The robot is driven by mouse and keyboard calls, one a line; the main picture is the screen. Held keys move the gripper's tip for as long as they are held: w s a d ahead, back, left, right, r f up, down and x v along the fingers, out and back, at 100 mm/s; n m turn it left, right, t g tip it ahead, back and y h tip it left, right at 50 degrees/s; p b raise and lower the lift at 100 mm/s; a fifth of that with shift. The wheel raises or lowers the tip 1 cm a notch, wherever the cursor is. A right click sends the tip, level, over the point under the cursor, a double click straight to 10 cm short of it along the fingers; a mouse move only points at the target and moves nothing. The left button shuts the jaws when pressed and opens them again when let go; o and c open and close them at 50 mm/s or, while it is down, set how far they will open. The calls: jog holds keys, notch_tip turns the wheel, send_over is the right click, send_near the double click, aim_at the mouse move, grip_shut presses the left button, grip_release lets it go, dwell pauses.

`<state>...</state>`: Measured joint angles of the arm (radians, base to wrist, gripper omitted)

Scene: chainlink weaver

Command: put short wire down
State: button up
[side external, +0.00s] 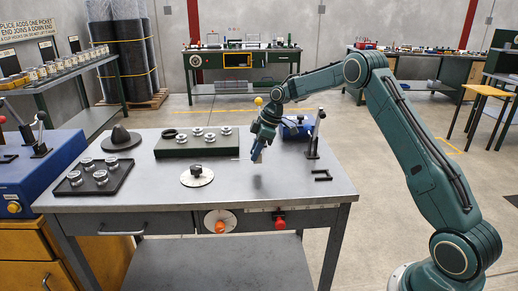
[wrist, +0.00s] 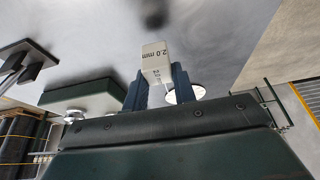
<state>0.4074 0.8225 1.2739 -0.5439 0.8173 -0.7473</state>
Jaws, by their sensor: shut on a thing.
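My gripper (side external: 258,152) is above the right half of the grey workbench (side external: 225,200), pointing down. In the wrist view my gripper (wrist: 157,82) is shut on a white block (wrist: 156,58) marked "2.0 mm". A thin pale line (side external: 238,159) shows just left of the gripper in the side view; I cannot tell whether it is the short wire or whether it joins the block. No other wire can be made out. The gripper appears to be above the bench, with a shadow below it.
A round white dial plate (side external: 196,176) with a dark knob lies left of the gripper. Behind it is a dark green block (side external: 190,146) with several metal spools. A black tray (side external: 98,178) is at left. A dark upright post (side external: 313,140) and blue object (side external: 292,130) stand at right. The front middle is clear.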

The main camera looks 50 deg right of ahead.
jog(key=shift+f, duration=1.4)
jog(key=shift+f, duration=0.1)
jog(key=o, duration=1)
jog(key=v, duration=1.2)
jog(key=shift+a, duration=0.1)
